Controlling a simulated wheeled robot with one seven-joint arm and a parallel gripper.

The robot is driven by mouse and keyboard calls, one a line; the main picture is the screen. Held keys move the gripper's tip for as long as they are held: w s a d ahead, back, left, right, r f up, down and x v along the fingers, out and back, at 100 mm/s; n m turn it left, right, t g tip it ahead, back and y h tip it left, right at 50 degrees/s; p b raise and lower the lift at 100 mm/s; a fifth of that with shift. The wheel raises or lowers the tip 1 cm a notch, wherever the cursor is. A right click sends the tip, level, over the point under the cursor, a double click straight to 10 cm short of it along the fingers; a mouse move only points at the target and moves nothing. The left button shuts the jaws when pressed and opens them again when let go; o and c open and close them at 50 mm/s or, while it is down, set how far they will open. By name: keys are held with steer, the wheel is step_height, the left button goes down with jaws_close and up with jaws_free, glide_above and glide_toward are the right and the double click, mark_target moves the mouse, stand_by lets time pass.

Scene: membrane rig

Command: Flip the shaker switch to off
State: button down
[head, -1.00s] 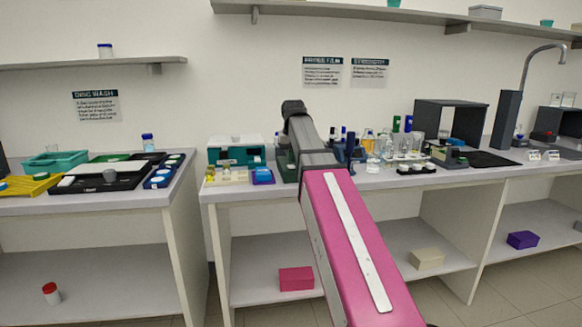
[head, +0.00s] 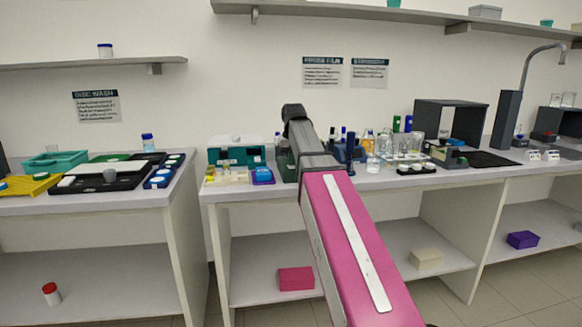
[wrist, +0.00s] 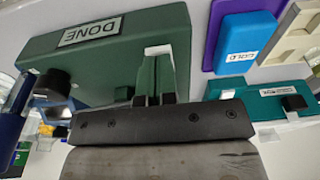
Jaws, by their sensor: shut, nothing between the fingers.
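A dark green box (wrist: 105,60) with a DONE label fills the upper left of the wrist view. In the head view it shows only partly (head: 284,162), mostly behind my arm. My gripper (wrist: 157,62) is shut and empty, its fingertips close against the box's near face. A small white piece (wrist: 158,50) shows right at the fingertips; I cannot tell if it is part of a switch. A black knob (wrist: 52,83) sticks out at the box's left end. No shaker label or switch position can be read. In the head view my arm hides the gripper.
A teal device (wrist: 265,103) with a black knob stands near. Glassware and bottles (head: 400,143) crowd the bench (head: 255,187) to the right of my arm.

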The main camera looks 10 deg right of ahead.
steer(key=shift+f, duration=0.35)
steer(key=shift+r, duration=0.1)
stand_by(0.3)
steer(key=shift+r, duration=3.4)
